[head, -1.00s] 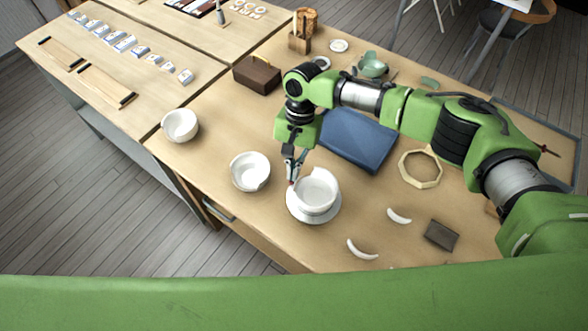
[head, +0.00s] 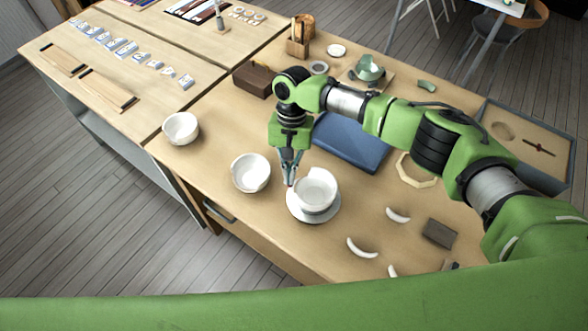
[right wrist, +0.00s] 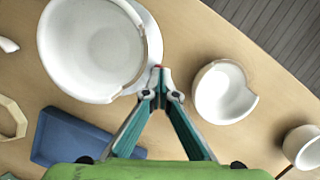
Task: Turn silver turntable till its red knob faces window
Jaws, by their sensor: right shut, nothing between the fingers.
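The silver turntable (head: 328,214) stands on the wooden table, and a white broken bowl (head: 316,187) sits on it. In the right wrist view the turntable's rim (right wrist: 154,45) shows beside the large bowl (right wrist: 95,45). The red knob (right wrist: 157,67) is a small red spot at the rim, right at my right fingertips. My right gripper (head: 289,184) points down at the turntable's left edge, shut and empty; it also shows in the right wrist view (right wrist: 160,90). Whether the fingertips touch the knob I cannot tell. My left gripper is not in view. No window is visible.
A broken white bowl (head: 251,173) stands close left of the gripper, another bowl (head: 181,128) farther left. Curved white shards (head: 361,248) lie in front. A dark block (head: 439,233) lies at right.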

